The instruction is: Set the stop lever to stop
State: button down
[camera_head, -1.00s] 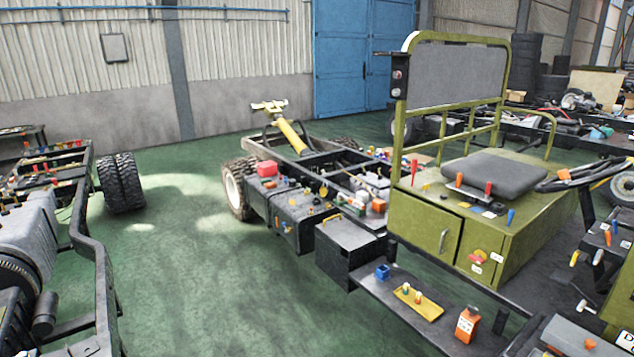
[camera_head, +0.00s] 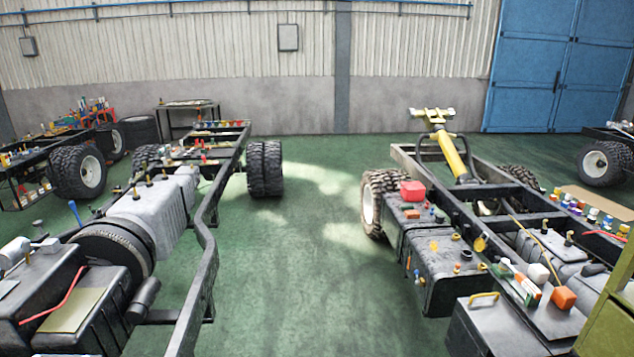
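I cannot make out a lever marked stop in this view. A blue-handled lever (camera_head: 75,212) stands upright on the left chassis. Only an edge of the olive-green cab box (camera_head: 612,315) shows at the far right. My gripper is not in view.
The left chassis frame (camera_head: 207,250) and right chassis frame (camera_head: 520,205) carry many small loose items. A wide lane of green floor (camera_head: 300,260) between them is clear. A yellow post (camera_head: 450,155) rises from the right chassis. A blue door (camera_head: 530,70) stands behind.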

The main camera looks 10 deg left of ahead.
aim_at(26, 243)
jog(key=i+j+u, duration=0.1)
jog(key=i+u, duration=0.25)
jog(key=i, duration=0.25)
jog(key=i+u, duration=0.35)
jog(key=i, duration=0.25)
jog(key=i+l+u, duration=0.35)
jog(key=i, duration=0.2)
jog(key=i+j+u, duration=0.2)
jog(key=i+u, duration=0.5)
jog(key=i, duration=0.25)
jog(key=i+u, duration=0.3)
jog(key=i, duration=0.2)
jog(key=i+j+z, duration=0.1)
jog(key=i+j, duration=0.4)
jog(key=i, duration=0.1)
